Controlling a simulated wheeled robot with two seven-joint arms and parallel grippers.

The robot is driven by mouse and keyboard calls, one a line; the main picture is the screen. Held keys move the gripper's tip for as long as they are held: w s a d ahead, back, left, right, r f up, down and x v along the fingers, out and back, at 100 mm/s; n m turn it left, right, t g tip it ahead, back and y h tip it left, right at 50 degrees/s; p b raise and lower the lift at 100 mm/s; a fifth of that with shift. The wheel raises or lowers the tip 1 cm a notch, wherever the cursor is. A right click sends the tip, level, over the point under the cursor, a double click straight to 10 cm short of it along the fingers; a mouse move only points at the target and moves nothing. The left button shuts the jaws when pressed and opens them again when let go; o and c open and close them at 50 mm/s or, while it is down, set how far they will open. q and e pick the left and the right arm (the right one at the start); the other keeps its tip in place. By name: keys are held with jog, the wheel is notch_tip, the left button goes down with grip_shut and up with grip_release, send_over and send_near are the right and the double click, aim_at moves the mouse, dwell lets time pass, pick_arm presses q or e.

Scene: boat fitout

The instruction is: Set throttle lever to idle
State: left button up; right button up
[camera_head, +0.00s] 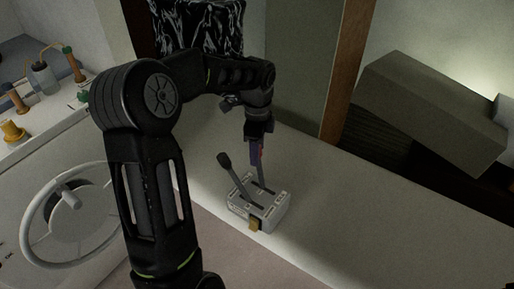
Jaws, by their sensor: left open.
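The throttle unit is a small pale box (262,213) on the light counter, with two levers rising from slots in its top. One lever (234,178) has a dark knob and leans up to the left. The second lever (262,177) stands nearer upright, and its top is at my left gripper. My left gripper (257,155) points down over the box with its jaws open around or just beside the top of this second lever; which of the two I cannot tell. A yellowish tab (254,224) is on the box's front. My right gripper is not in view.
A pale steering wheel (70,215) is at the left. A white surface with a glass bottle (41,78) and yellow-brown fittings (14,131) is behind it. The counter (380,215) right of the box is clear. A wooden post (348,70) and a large grey box (435,110) stand beyond.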

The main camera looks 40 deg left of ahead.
pick_arm(q)
jog(key=shift+c, duration=0.4)
grip_shut()
dwell(1.0)
